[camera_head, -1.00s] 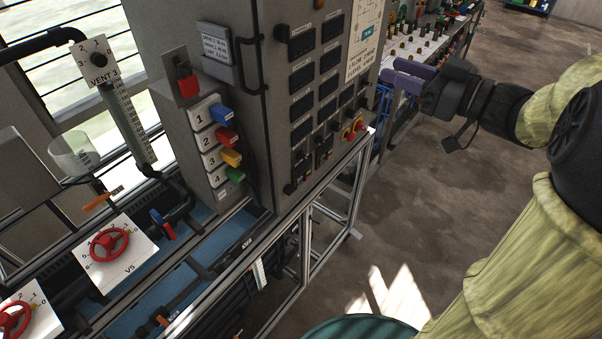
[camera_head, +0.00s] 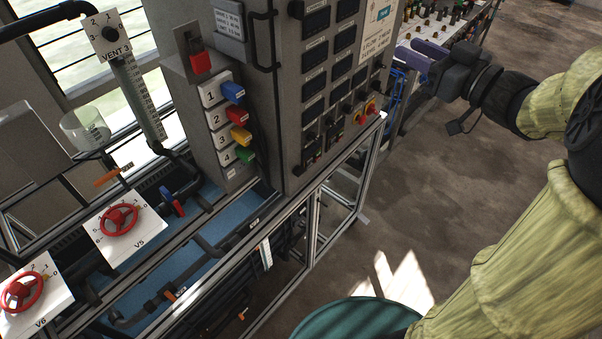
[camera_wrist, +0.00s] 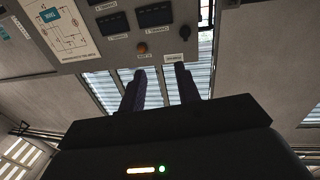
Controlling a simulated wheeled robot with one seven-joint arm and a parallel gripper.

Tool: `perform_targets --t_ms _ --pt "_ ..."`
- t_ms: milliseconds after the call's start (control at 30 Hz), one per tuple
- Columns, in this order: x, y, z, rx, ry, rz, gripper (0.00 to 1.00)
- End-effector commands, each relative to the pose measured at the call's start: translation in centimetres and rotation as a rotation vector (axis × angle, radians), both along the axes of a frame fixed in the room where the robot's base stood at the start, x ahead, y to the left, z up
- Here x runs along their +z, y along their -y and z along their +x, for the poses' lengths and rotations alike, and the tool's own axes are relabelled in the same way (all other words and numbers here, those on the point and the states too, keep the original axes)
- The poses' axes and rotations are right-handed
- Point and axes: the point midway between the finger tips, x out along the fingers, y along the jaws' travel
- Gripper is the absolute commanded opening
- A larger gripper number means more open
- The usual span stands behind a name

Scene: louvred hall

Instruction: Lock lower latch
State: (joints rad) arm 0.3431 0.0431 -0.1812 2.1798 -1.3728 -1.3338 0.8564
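The grey control cabinet (camera_head: 272,150) stands at the middle of the head view. A small black fitting (camera_head: 308,167) sits low on its front panel, near the left edge. Another black fitting (camera_head: 296,10) sits above it on the same edge. I cannot tell for sure which is the lower latch, or whether either is locked. My gripper (camera_head: 416,53) is to the right of the cabinet, apart from these fittings. Its purple fingers are apart and empty. In the wrist view they (camera_wrist: 160,88) point up toward louvred windows, below the panel's edge.
A red-and-yellow knob (camera_head: 368,110) juts from the panel's lower right. Coloured levers (camera_head: 238,117) and red handwheels (camera_head: 118,219) are at the left. A metal frame (camera_head: 316,225) stands below the cabinet. A teal round object (camera_head: 355,318) is at the bottom. Floor (camera_head: 450,185) is open at right.

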Motion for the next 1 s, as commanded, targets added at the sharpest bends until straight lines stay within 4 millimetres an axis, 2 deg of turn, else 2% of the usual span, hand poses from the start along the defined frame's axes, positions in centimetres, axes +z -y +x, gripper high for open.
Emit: perform_targets --t_ms 100,233,367,467,567,667,800,900,1000 --pt "-2.8 0.6 2.3 -0.172 -0.019 -0.024 0.33" --pt "-6.7 1.9 4.0 -0.373 -0.093 -0.069 0.33" --pt "-11.6 3.0 4.1 -0.544 -0.229 -0.128 0.33" --pt "-15.9 3.4 3.1 -0.642 -0.367 -0.183 0.33" --pt "-20.5 3.3 1.0 -0.712 -0.531 -0.242 0.33" --pt "-25.0 2.7 -2.1 -0.747 -0.717 -0.306 0.33" --pt "-30.5 0.7 -7.7 -0.733 -0.992 -0.391 0.33" --pt "-32.9 -0.9 -11.4 -0.696 -1.153 -0.433 0.33" --pt "-34.1 -1.9 -13.7 -0.662 -1.252 -0.457 0.33"
